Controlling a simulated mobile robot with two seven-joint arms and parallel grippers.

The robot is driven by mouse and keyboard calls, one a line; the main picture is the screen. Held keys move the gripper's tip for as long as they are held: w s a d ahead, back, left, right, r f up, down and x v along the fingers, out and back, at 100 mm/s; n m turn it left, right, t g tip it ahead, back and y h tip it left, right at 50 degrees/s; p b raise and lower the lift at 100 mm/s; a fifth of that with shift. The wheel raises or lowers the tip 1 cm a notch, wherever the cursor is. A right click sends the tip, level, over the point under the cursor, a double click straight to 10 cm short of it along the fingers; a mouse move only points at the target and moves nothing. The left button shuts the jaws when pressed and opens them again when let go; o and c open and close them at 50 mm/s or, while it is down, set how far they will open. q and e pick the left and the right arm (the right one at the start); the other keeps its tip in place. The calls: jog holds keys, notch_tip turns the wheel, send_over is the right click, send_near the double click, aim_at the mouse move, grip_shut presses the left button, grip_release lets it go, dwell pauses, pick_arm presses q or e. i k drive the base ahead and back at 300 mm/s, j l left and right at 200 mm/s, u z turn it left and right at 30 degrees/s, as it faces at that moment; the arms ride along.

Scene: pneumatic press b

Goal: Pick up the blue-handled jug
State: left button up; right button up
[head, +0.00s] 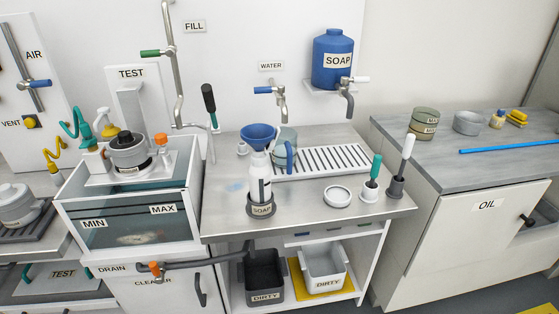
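A grey jug (287,134) with a blue handle stands on the metal worktop (230,205), at the left end of the slotted drain rack. Its blue handle (290,153) faces the front. The white soap bottle (259,178) stands in front and to the left of it. The blue funnel (257,133) is close on its left. Whether the jug holds anything cannot be told. Neither of my grippers shows in the head view.
The water tap (281,103) hangs just above the jug. The slotted rack (335,158) extends right. A white dish (337,195) and two upright brushes, one green-handled (375,168) and one white-handled (407,148), stand front right. The blue soap tank (333,58) is above. The worktop's front left is clear.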

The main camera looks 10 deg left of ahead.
aim_at(284, 155)
jog(key=i+l+z, duration=0.5)
jog(key=i+l, duration=0.35)
jog(key=i, duration=0.1)
